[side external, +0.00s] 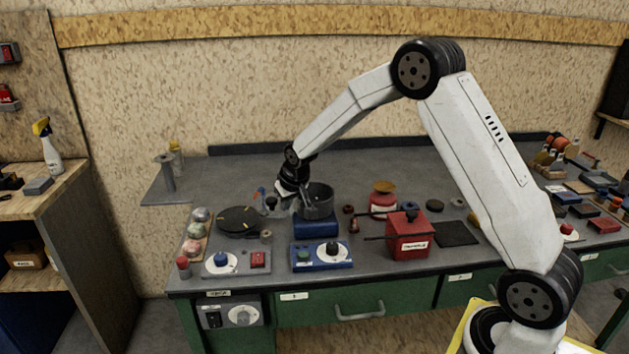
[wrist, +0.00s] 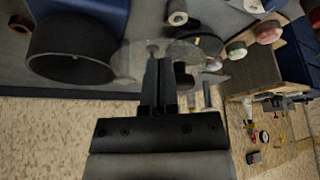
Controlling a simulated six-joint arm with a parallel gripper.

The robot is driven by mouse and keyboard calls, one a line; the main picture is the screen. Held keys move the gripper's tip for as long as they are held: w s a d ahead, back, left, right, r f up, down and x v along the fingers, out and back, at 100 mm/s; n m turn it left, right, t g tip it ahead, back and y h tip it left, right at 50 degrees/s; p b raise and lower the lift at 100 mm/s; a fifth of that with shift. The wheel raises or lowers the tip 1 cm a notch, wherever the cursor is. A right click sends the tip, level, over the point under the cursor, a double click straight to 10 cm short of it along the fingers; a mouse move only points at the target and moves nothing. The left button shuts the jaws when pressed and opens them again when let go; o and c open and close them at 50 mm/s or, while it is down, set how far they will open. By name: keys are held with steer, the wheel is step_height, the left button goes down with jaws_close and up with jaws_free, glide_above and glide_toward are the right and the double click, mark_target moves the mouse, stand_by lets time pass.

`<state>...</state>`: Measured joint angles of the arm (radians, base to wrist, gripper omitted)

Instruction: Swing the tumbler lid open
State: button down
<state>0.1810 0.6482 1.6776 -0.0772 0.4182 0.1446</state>
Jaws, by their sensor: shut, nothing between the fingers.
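The tumbler is a dark grey drum (side external: 318,203) on a blue base (side external: 316,227), near the middle of the bench. In the wrist view the drum (wrist: 72,52) is at upper left, and its round mouth is uncovered. A pale, see-through disc (wrist: 132,62), which looks like the lid, stands out beside the drum's rim. My gripper (side external: 302,203) is low at the drum's left side. In the wrist view my gripper (wrist: 160,64) is shut and empty, with its fingertips over the disc. Whether they touch it I cannot tell.
A dark round plate (side external: 239,221) lies left of the tumbler. A blue control box (side external: 322,255) with a dial sits in front. A red box (side external: 408,236) and a red-and-yellow container (side external: 383,196) stand to the right. Several coloured balls (side external: 195,231) are at the left edge.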

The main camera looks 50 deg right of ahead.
stand_by(0.4)
step_height(320, 180, up, 7)
stand_by(0.9)
steer(key=shift+s, duration=0.1)
steer(key=s+a+f+n, duration=0.1)
steer(key=s+a, duration=0.2)
steer(key=s, duration=0.5)
steer(key=s+a+f+n+g, duration=0.1)
steer(key=s+a, duration=0.3)
steer(key=s, duration=0.5)
steer(key=s+a+f+n+y, duration=0.1)
steer(key=s+a+f, duration=0.2)
steer(key=s, duration=0.6)
steer(key=shift+a+f+g, duration=0.25)
steer(key=shift+g, duration=0.15)
